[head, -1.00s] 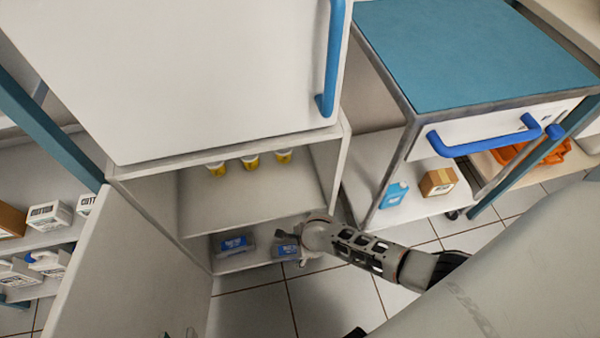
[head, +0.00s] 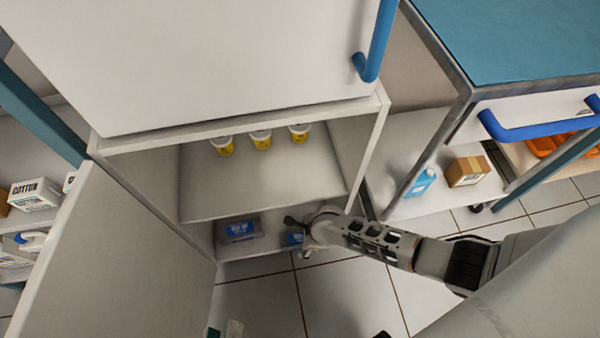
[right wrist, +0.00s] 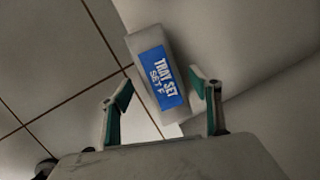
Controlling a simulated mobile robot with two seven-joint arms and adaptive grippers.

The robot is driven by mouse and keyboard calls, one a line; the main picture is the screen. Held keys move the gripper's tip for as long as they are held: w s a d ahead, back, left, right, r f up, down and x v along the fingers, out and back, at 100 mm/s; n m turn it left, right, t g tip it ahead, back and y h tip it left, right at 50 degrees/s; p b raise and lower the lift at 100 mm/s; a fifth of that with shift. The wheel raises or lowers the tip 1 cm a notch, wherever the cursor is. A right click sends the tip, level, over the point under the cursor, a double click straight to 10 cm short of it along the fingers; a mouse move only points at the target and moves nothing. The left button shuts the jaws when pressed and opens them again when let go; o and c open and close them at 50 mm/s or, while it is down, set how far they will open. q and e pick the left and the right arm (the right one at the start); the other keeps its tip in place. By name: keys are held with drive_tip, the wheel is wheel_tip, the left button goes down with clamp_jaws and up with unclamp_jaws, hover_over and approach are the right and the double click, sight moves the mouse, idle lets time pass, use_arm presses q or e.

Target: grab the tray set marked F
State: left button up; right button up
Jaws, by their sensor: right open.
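The tray set marked F is a grey box with a blue label reading "TRAY SET SET F" (right wrist: 160,76) in the right wrist view. In the head view the box (head: 294,239) is at the right of the cabinet's low shelf, partly hidden by my right gripper (head: 298,226). In the right wrist view that gripper (right wrist: 162,92) is open, its fingers on either side of the box's near part. I cannot tell whether they touch it. My left gripper (head: 224,330) shows only its two separated fingertips at the bottom edge, with nothing seen between them.
Another blue-labelled grey box (head: 238,230) sits left on the same shelf. Yellow-and-white tubs (head: 261,140) stand on the shelf above. An open door (head: 115,265) bounds the left side. A blue-topped cart (head: 520,40) stands right. The tiled floor (head: 340,295) in front is clear.

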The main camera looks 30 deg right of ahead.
drive_tip(key=shift+w, duration=0.15)
drive_tip(key=c, duration=1.5)
drive_tip(key=shift+r, duration=0.1)
drive_tip(key=shift+c, duration=0.2)
